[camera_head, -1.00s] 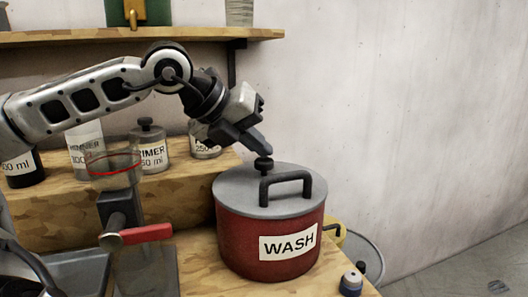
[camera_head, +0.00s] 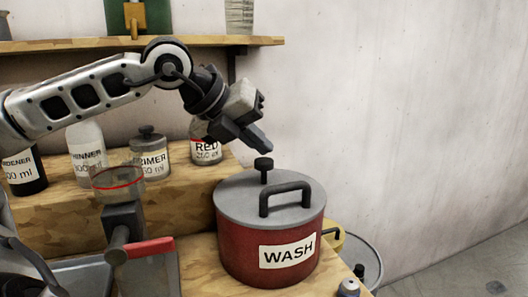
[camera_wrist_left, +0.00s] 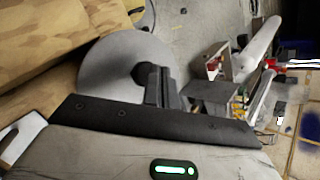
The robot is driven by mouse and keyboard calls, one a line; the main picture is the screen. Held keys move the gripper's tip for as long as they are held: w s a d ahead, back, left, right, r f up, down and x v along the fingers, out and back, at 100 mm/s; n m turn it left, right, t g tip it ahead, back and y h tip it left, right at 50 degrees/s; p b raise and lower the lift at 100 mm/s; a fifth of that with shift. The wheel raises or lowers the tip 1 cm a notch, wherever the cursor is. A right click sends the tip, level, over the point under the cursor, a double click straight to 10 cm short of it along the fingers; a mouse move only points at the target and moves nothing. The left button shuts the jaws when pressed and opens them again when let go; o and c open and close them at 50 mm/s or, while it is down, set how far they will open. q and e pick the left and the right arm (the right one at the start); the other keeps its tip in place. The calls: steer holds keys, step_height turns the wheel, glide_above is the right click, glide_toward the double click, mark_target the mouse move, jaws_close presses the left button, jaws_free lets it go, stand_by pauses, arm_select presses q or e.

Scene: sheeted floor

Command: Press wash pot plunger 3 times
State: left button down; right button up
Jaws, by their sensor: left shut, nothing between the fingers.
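The red wash pot (camera_head: 238,240) with a white WASH label stands upright on the wooden bench. Its grey lid (camera_head: 235,201) has a dark arched handle (camera_head: 285,198) and a black plunger (camera_head: 264,163) behind the handle. The plunger's knob stands up on its stem, clear of the lid. My left gripper (camera_head: 263,146) is shut and empty, tilted downward just above the knob, with a small gap apparent. The lid also shows in the left wrist view (camera_wrist_left: 105,70), partly hidden by the gripper. My right gripper is not in view.
A clear cup (camera_head: 118,183) with a red line is at left. Small bottles (camera_head: 349,287) stand by the pot's front right.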

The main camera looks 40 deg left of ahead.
mark_target(258, 161)
arm_select(q)
steer(key=shift+r, duration=0.3)
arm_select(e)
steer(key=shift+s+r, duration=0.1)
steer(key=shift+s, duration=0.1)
arm_select(q)
step_height(258, 161, up, 5)
steer(key=p, duration=0.4)
steer(key=shift+p, duration=0.4)
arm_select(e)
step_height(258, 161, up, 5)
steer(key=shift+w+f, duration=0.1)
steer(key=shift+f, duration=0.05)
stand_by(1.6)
arm_select(q)
step_height(258, 161, up, 4)
steer(key=p, duration=0.5)
steer(key=shift+p, duration=0.3)
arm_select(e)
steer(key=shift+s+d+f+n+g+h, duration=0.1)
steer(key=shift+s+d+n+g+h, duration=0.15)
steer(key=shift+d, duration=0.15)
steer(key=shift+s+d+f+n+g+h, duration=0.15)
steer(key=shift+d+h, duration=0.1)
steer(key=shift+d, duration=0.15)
